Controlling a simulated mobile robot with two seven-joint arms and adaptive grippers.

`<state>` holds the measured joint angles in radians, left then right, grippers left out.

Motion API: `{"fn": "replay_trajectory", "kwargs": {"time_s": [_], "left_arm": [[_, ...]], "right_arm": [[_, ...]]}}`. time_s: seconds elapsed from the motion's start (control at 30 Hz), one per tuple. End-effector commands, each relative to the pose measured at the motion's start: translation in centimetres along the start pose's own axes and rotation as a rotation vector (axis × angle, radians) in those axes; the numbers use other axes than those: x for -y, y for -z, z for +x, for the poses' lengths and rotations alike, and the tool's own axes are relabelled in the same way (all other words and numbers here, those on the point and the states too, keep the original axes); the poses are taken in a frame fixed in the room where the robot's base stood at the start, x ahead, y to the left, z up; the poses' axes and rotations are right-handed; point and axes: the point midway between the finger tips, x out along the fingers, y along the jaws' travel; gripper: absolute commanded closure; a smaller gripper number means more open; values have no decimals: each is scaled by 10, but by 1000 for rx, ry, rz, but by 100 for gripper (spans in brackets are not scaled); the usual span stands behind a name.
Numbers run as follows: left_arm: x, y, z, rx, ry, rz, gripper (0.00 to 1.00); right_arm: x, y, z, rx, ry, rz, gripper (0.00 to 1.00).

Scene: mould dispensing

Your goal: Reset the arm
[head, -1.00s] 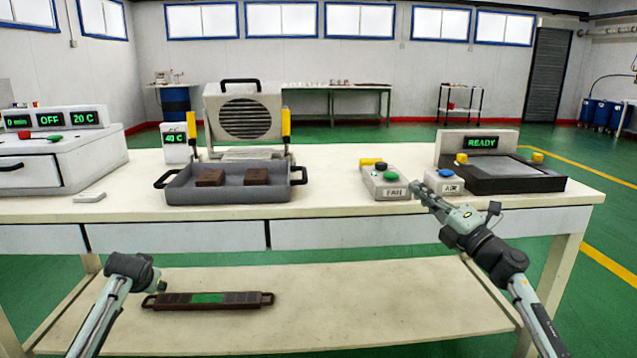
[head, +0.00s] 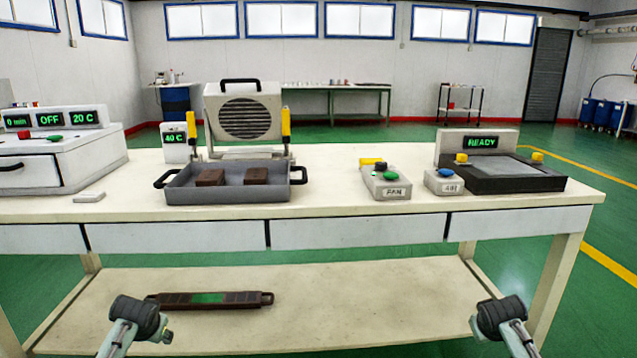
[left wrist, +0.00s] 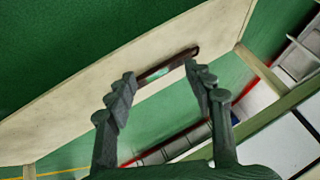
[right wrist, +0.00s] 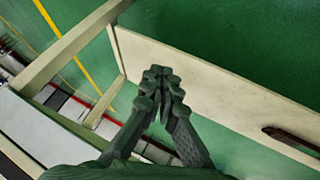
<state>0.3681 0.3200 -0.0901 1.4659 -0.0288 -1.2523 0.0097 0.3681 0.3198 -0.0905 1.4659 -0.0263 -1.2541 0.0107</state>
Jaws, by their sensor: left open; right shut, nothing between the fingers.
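My left arm shows at the lower left of the head view, bent low in front of the table; its fingers are not visible there. In the left wrist view my left gripper (left wrist: 160,87) is open and empty, its fingers wide apart. My right arm shows at the lower right of the head view, also low in front of the table. In the right wrist view my right gripper (right wrist: 160,75) is shut with nothing between the fingertips. Both grippers are clear of the table's things.
The table (head: 340,204) holds a grey tray (head: 228,194) with two brown blocks, a fan button box (head: 386,186), an air button box (head: 444,184) and a black unit (head: 510,184) reading READY. A dark tray (head: 210,299) lies on the lower shelf (head: 370,290).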

Motion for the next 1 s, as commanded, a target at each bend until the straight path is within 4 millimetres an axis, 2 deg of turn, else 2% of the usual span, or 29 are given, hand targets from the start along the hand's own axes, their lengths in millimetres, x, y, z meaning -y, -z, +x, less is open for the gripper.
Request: {"fn": "replay_trajectory", "kwargs": {"time_s": [0.03, 0.13, 0.27, 0.3, 0.4, 0.53, 0.6, 0.7, 0.8, 1.0], "left_arm": [[-15, -25, 2, 19, -17, 12, 47], [-41, -72, 1, 51, -50, 31, 47], [-80, -151, -10, 106, -105, 53, 47], [-91, -178, -17, 127, -123, 58, 47], [-115, -242, -40, 176, -166, 66, 47], [-135, -305, -72, 230, -209, 68, 47], [-140, -328, -86, 251, -223, 68, 47], [-145, -347, -99, 269, -235, 65, 47], [-146, -353, -104, 276, -240, 64, 47], [-146, -354, -104, 277, -240, 65, 47]], "right_arm": [[14, -25, 2, 18, 16, -12, 100], [41, -72, 2, 50, 49, -31, 100], [79, -151, -10, 105, 102, -54, 100], [90, -178, -16, 126, 121, -59, 100], [114, -242, -39, 174, 164, -68, 100], [134, -305, -71, 229, 206, -69, 100], [139, -328, -85, 249, 220, -68, 100], [143, -347, -98, 268, 232, -67, 100], [145, -353, -103, 274, 237, -66, 100], [145, -354, -103, 275, 237, -66, 100]]}}
